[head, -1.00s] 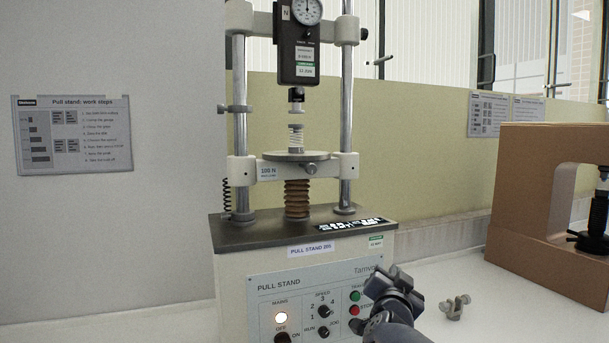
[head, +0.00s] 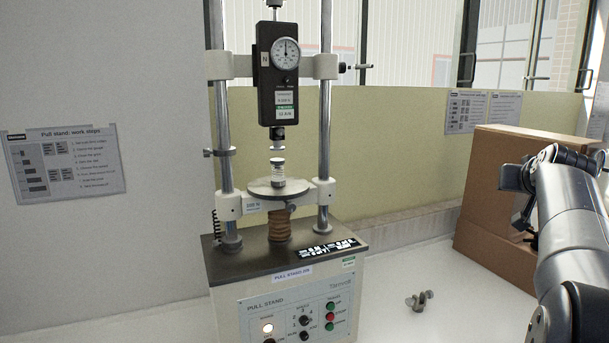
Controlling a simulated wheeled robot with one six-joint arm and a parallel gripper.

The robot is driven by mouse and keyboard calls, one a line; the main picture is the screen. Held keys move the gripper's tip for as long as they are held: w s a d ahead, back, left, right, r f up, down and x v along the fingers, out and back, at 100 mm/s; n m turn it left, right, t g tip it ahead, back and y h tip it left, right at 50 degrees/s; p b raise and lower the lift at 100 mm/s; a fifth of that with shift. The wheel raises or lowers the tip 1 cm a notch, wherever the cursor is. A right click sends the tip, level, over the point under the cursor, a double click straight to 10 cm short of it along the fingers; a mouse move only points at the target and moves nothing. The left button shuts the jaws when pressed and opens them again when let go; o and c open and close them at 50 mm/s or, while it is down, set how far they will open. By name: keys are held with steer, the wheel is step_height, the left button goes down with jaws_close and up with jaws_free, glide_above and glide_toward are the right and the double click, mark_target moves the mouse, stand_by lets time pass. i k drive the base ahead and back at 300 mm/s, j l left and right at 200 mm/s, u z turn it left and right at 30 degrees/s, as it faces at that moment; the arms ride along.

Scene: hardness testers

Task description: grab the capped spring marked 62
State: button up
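A small pale upright piece with a light top and dark bands (head: 278,172), which looks like the capped spring, stands on the round plate (head: 258,189) of the pull stand, below the gauge (head: 278,75). Its mark is too small to read. A dark coil spring (head: 215,225) is at the left column's foot. My gripper (head: 513,178) is in the air at the right, well apart from the stand and in front of the brown block. I see it from the side, so its opening cannot be told.
The pull stand (head: 225,267) has two metal columns and a front panel (head: 270,318). A small grey clamp-like part (head: 420,300) lies on the white bench (head: 390,325). A brown block-shaped tester (head: 480,180) stands at the right. The bench between stand and block is mostly clear.

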mark_target(277, 181)
steer(key=i+l+u, duration=0.15)
steer(key=u, duration=0.3)
steer(key=l+u, duration=0.3)
steer(key=u, duration=0.9)
steer(key=i+l, duration=0.05)
